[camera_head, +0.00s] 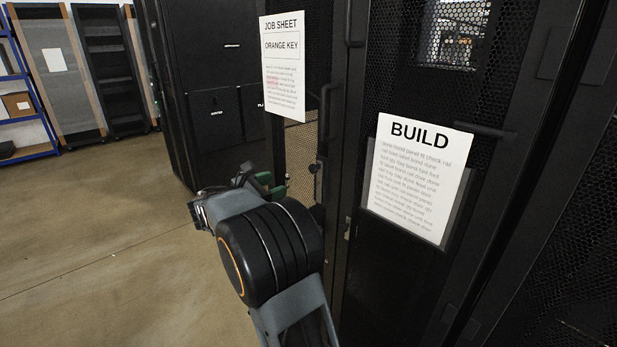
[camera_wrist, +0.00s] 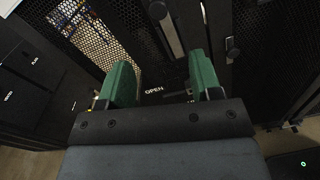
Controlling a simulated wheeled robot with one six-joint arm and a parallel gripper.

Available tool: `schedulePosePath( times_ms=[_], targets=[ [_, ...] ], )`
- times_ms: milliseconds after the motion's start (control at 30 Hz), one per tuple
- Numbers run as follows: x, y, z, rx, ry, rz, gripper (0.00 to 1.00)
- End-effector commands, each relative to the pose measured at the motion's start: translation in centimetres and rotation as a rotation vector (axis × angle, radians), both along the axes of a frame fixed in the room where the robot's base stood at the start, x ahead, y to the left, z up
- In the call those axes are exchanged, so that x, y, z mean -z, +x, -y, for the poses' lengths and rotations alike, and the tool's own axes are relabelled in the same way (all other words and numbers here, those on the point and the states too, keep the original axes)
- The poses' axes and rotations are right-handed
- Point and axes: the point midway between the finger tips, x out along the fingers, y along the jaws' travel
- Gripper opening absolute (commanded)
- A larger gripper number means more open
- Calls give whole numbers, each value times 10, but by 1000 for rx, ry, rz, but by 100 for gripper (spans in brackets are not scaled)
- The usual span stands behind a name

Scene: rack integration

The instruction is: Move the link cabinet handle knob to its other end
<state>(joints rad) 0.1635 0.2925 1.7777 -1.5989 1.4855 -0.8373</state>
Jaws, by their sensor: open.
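A white OPEN label (camera_wrist: 153,89) shows between the fingers. A dark piece beside the right finger is partly hidden, and I cannot tell what it is.
A JOB SHEET paper (camera_head: 283,66) reading ORANGE KEY hangs on the cabinet. A BUILD sheet (camera_head: 415,180) hangs on the door at right. Black cabinets (camera_head: 215,50) stand behind. A blue shelf (camera_head: 22,90) is far left. The left floor (camera_head: 90,240) is clear.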

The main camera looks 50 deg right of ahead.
Motion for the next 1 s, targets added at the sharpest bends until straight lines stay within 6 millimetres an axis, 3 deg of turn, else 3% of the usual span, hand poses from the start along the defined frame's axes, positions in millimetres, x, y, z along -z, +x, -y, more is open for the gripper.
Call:
schedulePosePath(
  times_ms=[600,800,1000],
  targets=[
    [-1,-6,105,0,-17,-11,59],
    [-1,-7,126,-3,-15,-11,59],
    [-1,-7,134,-3,-16,-11,59]
  ],
)
